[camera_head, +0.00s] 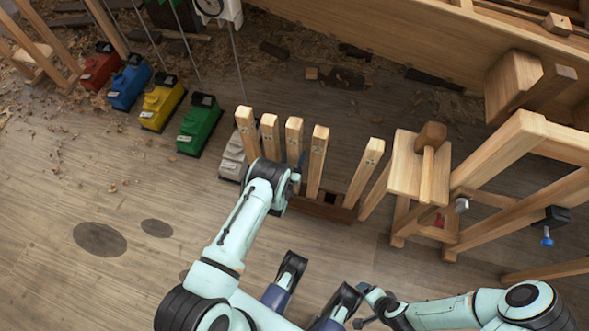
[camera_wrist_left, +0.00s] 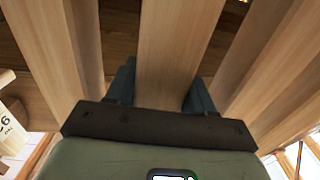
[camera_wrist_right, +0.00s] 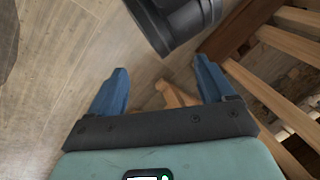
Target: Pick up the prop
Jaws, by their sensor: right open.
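Several pale wooden props stand in a row in a low dark wooden rack (camera_head: 322,209) in the head view. My left gripper (camera_wrist_left: 160,85) has its blue fingers on both sides of one prop (camera_wrist_left: 168,50). The fingers look close against its faces and the gap is narrower than on my right gripper. In the head view this appears to be the middle prop (camera_head: 293,132), upright in line with its neighbours; its foot is hidden by my left arm. My right gripper (camera_wrist_right: 160,85) is open and empty, low above the floor.
Neighbouring props (camera_head: 270,135) (camera_head: 318,150) stand close on both sides. A wooden stand with a mallet (camera_head: 431,138) is at the right. Coloured boxes, including a green one (camera_head: 200,125), line the left. The hull planking (camera_head: 400,35) runs behind. The front-left floor is clear.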

